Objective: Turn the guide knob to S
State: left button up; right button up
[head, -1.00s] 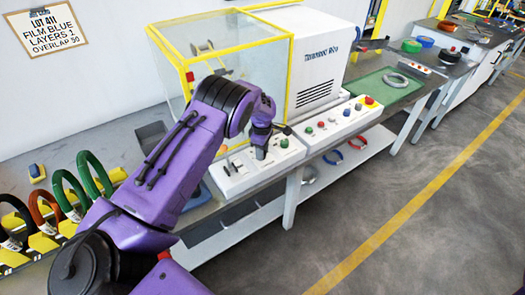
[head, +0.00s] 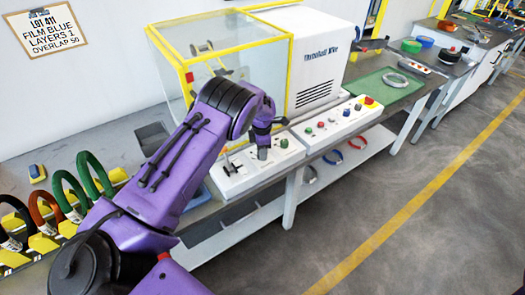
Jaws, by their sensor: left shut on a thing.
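The control panel (head: 232,185) is a white box in front of the yellow-framed machine. My left gripper (head: 262,155) points down at the middle of this panel, with its fingertips at the panel's top face. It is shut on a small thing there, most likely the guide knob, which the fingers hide. I cannot read the letter marks around it. A green button (head: 284,143) shows just right of the gripper, and a black lever (head: 230,168) shows to its left. My right gripper is not in view.
A second panel (head: 335,130) with coloured buttons stands to the right. The clear-walled cabinet with a yellow frame (head: 291,70) rises behind the gripper. Several coils (head: 88,172) stand in a rack at the left. A green mat (head: 375,88) holds a grey coil (head: 395,80).

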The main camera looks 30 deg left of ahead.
pick_arm(q)
jog(key=shift+s+a+f, duration=0.1)
jog(key=shift+s+f, duration=0.15)
jog(key=o, duration=1)
jog(key=shift+o, duration=0.2)
jog(key=shift+a, duration=0.15)
jog(key=shift+w+r, duration=0.1)
jog(key=shift+r, duration=0.25)
notch_tip(320, 180, up, 10)
jog(key=b, duration=0.2)
jog(key=shift+b, duration=0.3)
